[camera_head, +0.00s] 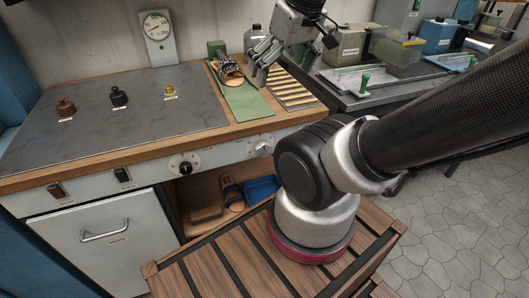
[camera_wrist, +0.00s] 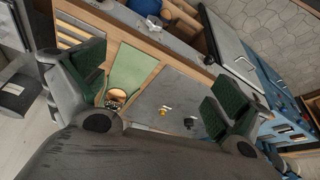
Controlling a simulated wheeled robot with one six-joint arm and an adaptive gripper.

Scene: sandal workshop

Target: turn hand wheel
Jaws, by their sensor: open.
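No thing is plainly readable as a hand wheel. The front panel of the bench carries a round black knob (camera_head: 186,168) on a pale dial. A grey knob or handle (camera_head: 262,147) sits on the same panel further right, and I cannot tell its exact shape. My gripper (camera_head: 259,66) is above the back right of the bench, near the green mat (camera_head: 246,105), well above and behind both knobs. In the wrist view its green-padded fingers (camera_wrist: 155,98) are wide apart, with nothing between them. A sandal (camera_head: 230,70) lies on the mat's far end.
A round gauge (camera_head: 156,27) stands at the back. Several small weights, including a brass one (camera_head: 169,91), stand on the grey bench top (camera_head: 130,126). A slatted rack (camera_head: 290,91) is right of the mat. A blue bin (camera_head: 262,187) sits below. Tiled floor (camera_head: 460,200) is clear at right.

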